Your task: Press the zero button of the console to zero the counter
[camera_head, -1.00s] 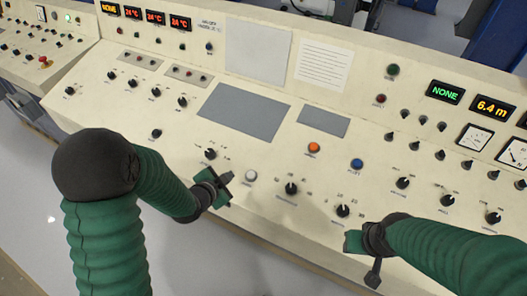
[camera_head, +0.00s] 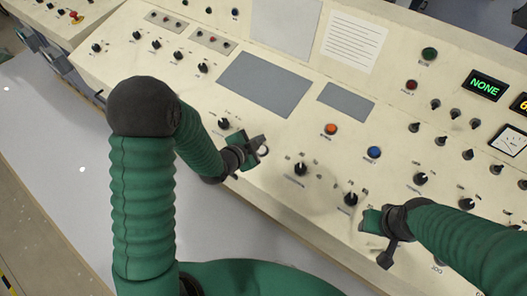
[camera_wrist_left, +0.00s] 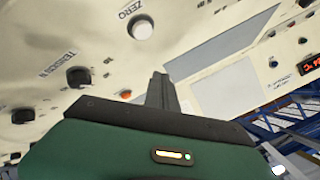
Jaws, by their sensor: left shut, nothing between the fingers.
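The console (camera_head: 310,120) is a sloped cream panel. Its zero button is a white round knob, partly hidden by my left gripper in the head view (camera_head: 263,151); in the left wrist view the button (camera_wrist_left: 141,28) shows beside the label ZERO. My left gripper (camera_head: 260,144) is shut and empty, right by the button; in the left wrist view its dark fingers (camera_wrist_left: 161,90) are below and right of the button, apart in the picture. Contact cannot be told. My right gripper (camera_head: 384,256) hangs over the panel's front edge; its jaw state is unclear. An amber display (camera_head: 522,102) is cut off at the right edge.
Black rotary knobs (camera_head: 300,168) (camera_head: 351,198), an orange button (camera_head: 331,128) and a blue button (camera_head: 374,152) lie right of the zero button. Another knob (camera_head: 223,123) is close on its left. A green display (camera_head: 484,85) reads NONE.

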